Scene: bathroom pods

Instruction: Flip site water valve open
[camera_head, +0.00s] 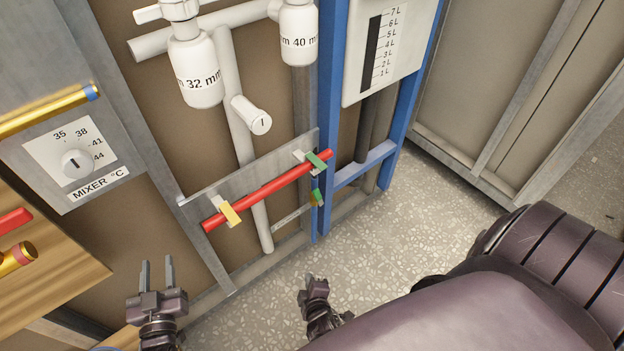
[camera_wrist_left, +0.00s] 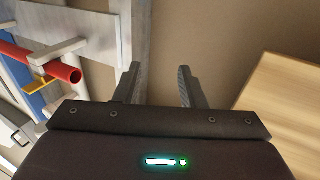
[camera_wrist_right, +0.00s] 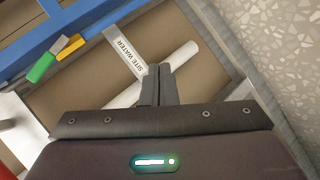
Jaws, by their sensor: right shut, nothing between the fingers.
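The "SITE WATER" label (camera_wrist_right: 122,50) is on a pale strip in the right wrist view. Near its upper end is a yellow handle (camera_wrist_right: 92,31) beside a green piece (camera_wrist_right: 42,67), by the blue frame. In the head view a small green handle (camera_head: 317,197) shows low at the blue post, below the red pipe; which valve part it is, I cannot tell for sure. My right gripper (camera_head: 308,280) is below it, apart, and its fingers are together and empty, over the strip's lower end in the right wrist view (camera_wrist_right: 158,70). My left gripper (camera_head: 157,268) is open and empty.
The red pipe (camera_head: 265,191) carries a yellow lever (camera_head: 230,212) and a green lever (camera_head: 317,160). A mixer dial (camera_head: 76,162) and wooden panel (camera_head: 45,270) stand at left. The blue frame (camera_head: 362,165) rises at right. The speckled floor (camera_head: 420,195) is clear.

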